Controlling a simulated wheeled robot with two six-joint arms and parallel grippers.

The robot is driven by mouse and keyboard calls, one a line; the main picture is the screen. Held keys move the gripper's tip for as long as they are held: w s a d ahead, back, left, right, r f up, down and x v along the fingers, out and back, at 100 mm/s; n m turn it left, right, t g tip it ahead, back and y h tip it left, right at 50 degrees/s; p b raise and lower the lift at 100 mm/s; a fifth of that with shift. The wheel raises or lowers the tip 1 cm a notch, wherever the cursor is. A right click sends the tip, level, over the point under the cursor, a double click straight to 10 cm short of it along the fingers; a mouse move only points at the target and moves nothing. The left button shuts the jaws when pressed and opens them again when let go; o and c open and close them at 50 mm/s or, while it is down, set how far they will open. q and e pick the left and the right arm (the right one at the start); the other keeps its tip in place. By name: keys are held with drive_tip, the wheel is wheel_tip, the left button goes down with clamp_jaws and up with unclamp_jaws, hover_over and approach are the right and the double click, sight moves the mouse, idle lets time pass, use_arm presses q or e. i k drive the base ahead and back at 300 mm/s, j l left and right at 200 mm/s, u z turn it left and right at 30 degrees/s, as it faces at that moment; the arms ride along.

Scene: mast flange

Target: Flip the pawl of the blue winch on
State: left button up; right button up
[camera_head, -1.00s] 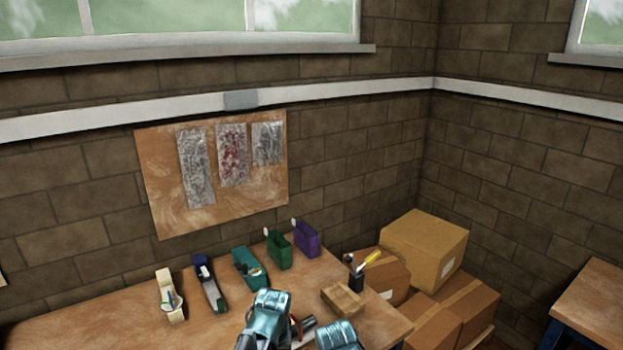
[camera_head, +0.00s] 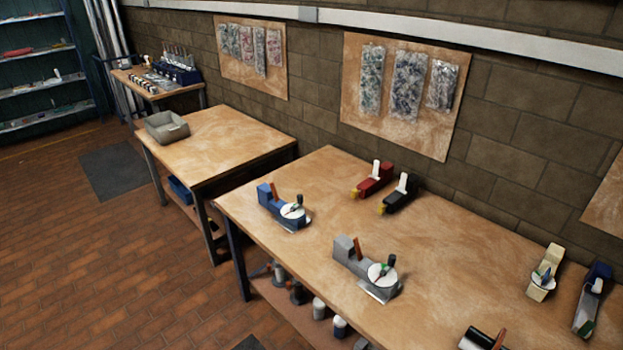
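A blue winch (camera_head: 268,203) stands near the left end of the long wooden workbench (camera_head: 330,185). It has a blue body, a pale round disc at its right side, and a small orange-brown upright part beside a dark knob. Its pawl is too small to make out, so its position cannot be told. A dark blue device (camera_head: 588,312) with a white part stands at the bench's right, at the picture's edge. Neither of my grippers is in view.
A grey winch (camera_head: 350,257) stands nearer on the bench. Red (camera_head: 373,181) and black (camera_head: 398,195) devices stand behind, a cream one (camera_head: 543,272) to the right. A second table (camera_head: 225,140) holds a grey tray (camera_head: 166,133). Brick floor lies left.

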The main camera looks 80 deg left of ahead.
sight(274, 189)
drive_tip(key=j+u, duration=0.1)
drive_tip(key=u, duration=2.45)
drive_tip(key=i+j, duration=1.1)
drive_tip(key=i+j+u, duration=0.1)
drive_tip(key=i+j, duration=0.2)
drive_tip(key=i+j+u, duration=0.15)
drive_tip(key=i, duration=0.3)
